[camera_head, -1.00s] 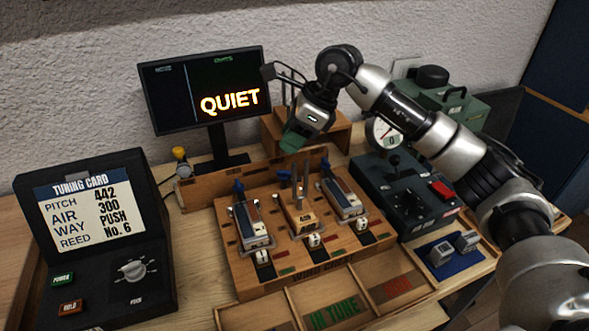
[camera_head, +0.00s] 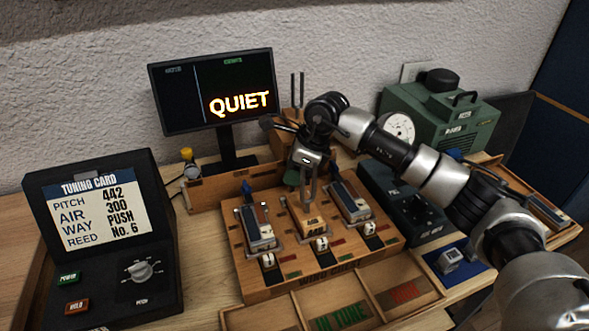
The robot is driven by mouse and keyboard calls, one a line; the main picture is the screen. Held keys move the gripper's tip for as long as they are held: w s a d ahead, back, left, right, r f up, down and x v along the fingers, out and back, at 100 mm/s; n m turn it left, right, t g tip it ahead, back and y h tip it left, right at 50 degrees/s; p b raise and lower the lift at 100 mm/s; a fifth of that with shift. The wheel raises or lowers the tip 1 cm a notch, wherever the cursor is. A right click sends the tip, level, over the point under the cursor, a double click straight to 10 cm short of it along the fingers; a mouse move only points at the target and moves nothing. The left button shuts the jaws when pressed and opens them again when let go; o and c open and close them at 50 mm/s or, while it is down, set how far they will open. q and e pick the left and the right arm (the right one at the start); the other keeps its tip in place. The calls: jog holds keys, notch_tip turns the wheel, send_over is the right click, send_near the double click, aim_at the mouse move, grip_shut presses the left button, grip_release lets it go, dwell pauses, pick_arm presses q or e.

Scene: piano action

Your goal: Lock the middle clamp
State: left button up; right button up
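My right gripper (camera_head: 293,178) points down at the back of the middle lane of the wooden board (camera_head: 285,288). The middle clamp's blue lever is hidden behind it, so I cannot tell whether they touch or whether the fingers are open. The left lane has a metal-and-wood reed block (camera_head: 259,232) and a blue lever (camera_head: 246,187). The right lane has a similar block (camera_head: 351,203). My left gripper is not in view.
A screen reading QUIET (camera_head: 213,90) stands behind the board. A tuning card box (camera_head: 103,235) is at the left. A dark control box (camera_head: 412,212) and a green machine (camera_head: 445,118) are at the right, partly behind my arm. Sorting trays (camera_head: 258,317) lie in front.

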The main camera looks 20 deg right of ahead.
jog(key=c, duration=0.7)
jog(key=shift+o, duration=0.2)
jog(key=shift+m, duration=0.5)
jog(key=shift+f+m+t+h+b, duration=0.1)
jog(key=shift+m+t+h+b, duration=0.2)
jog(key=shift+m+t+b, duration=0.5)
jog(key=m+h+b, duration=0.1)
jog(key=m, duration=0.3)
jog(key=shift+s+a, duration=0.1)
jog(key=shift+a, duration=0.05)
jog(key=m+h+b, duration=0.1)
jog(key=m+b, duration=0.1)
jog(key=m, duration=0.1)
jog(key=shift+a+t, duration=0.1)
jog(key=shift+t, duration=0.3)
jog(key=shift+s+m+h+b, duration=0.1)
jog(key=shift+m+h+b, duration=0.5)
jog(key=shift+m, duration=0.8)
